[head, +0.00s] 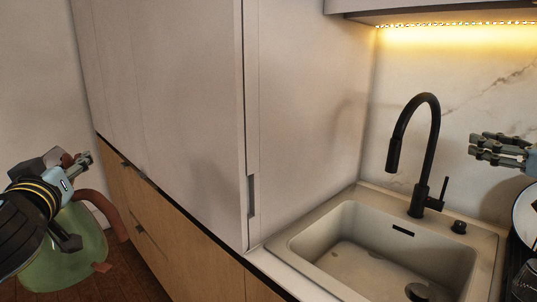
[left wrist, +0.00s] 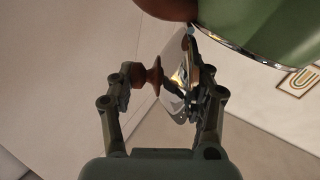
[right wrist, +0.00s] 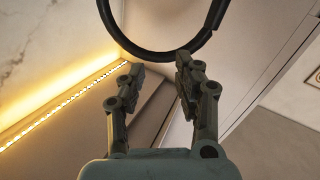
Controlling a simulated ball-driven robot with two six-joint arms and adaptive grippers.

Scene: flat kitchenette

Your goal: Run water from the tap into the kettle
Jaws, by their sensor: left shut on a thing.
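The green kettle (head: 72,258) with its reddish-brown handle (head: 98,204) is at the lower left in the head view, away from the sink and above the floor. My left gripper (head: 82,165) is above it. In the left wrist view its fingers (left wrist: 168,85) close around a shiny lid with a brown knob (left wrist: 154,76), beside the kettle's green body (left wrist: 265,28). The black tap (head: 430,140) arches over the sink (head: 335,232), with its side lever (head: 442,195) at right. My right gripper (head: 482,148) is open and empty, right of the tap.
A tall pale cabinet (head: 165,100) stands between the kettle and the sink, over wooden drawers (head: 150,215). A plate (head: 526,215) in a dark rack is at the right edge. A lit upper cabinet (head: 440,8) hangs above the tap.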

